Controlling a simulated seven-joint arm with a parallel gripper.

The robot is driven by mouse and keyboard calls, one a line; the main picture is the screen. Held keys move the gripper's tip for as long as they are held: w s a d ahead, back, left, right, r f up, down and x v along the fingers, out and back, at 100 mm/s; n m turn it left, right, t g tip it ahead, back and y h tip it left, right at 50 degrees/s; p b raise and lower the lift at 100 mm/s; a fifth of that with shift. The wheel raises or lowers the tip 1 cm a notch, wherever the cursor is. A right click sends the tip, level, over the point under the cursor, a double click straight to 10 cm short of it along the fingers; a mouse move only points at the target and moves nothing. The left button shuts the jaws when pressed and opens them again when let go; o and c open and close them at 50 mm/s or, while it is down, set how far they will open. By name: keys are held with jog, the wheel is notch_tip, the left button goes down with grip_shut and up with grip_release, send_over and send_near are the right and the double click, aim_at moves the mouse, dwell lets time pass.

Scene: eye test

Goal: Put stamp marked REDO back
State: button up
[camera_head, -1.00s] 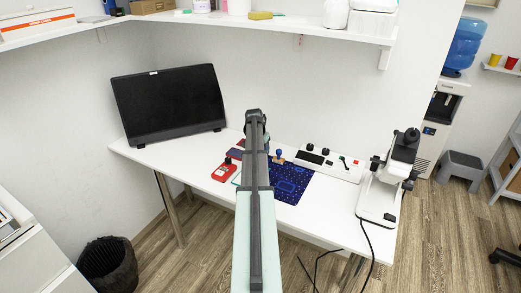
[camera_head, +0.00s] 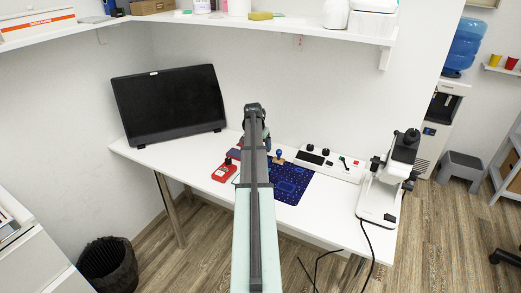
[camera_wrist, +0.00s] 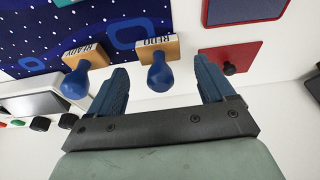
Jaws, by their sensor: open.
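The stamp marked REDO (camera_wrist: 157,47) has a light wooden base and a blue rounded handle. In the wrist view it stands at the edge of the dark blue patterned mat (camera_wrist: 35,32). My gripper (camera_wrist: 160,72) is open, and the REDO handle shows between its fingers, with clear space on both sides. I cannot tell the depth between them. A like stamp marked READY (camera_wrist: 86,52) is just left of the left finger. In the head view one blue-handled stamp (camera_head: 279,155) shows beside my arm; its marking is too small to read. My arm hides the gripper there.
A red plate with a dark knob (camera_wrist: 232,57) is close to the right finger. A red-rimmed blue pad (camera_wrist: 245,8) lies beyond. On the desk (camera_head: 330,215) are a red device (camera_head: 224,172), a white control panel (camera_head: 325,163), a microscope (camera_head: 385,185) and a monitor (camera_head: 170,105).

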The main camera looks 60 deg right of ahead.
jog(key=v, duration=0.8)
jog(key=shift+r, duration=0.35)
jog(key=shift+a, duration=0.1)
dwell(1.2)
